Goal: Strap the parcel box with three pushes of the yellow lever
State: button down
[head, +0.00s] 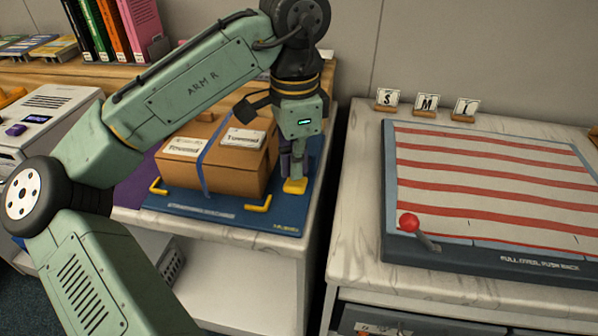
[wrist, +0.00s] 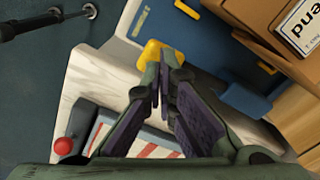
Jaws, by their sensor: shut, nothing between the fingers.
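The parcel box (head: 232,161) is brown cardboard with white labels and a blue strap (head: 208,150) around its middle. It sits on a blue mat (head: 180,204) with yellow corner brackets. The yellow lever (head: 295,186) is at the mat's right side, beside the box. It also shows in the wrist view (wrist: 152,54). My gripper (head: 297,172) points down just above the lever, right of the box. In the wrist view my gripper (wrist: 160,75) is shut and empty, its tips close to the yellow lever. I cannot tell whether they touch it.
A second counter on the right, past a gap, holds a red-and-white striped board (head: 490,180) with a red-knobbed lever (head: 409,222). Small S, M, L cards (head: 427,102) stand behind it. Books (head: 110,30) stand at the back left. A white machine (head: 45,115) is at far left.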

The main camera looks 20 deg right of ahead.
aim_at(296, 182)
jog(key=shift+f+b, duration=0.9)
jog(key=shift+f, duration=1.4)
jog(key=shift+r, duration=0.1)
notch_tip(296, 182, up, 9)
jog(key=p, duration=0.9)
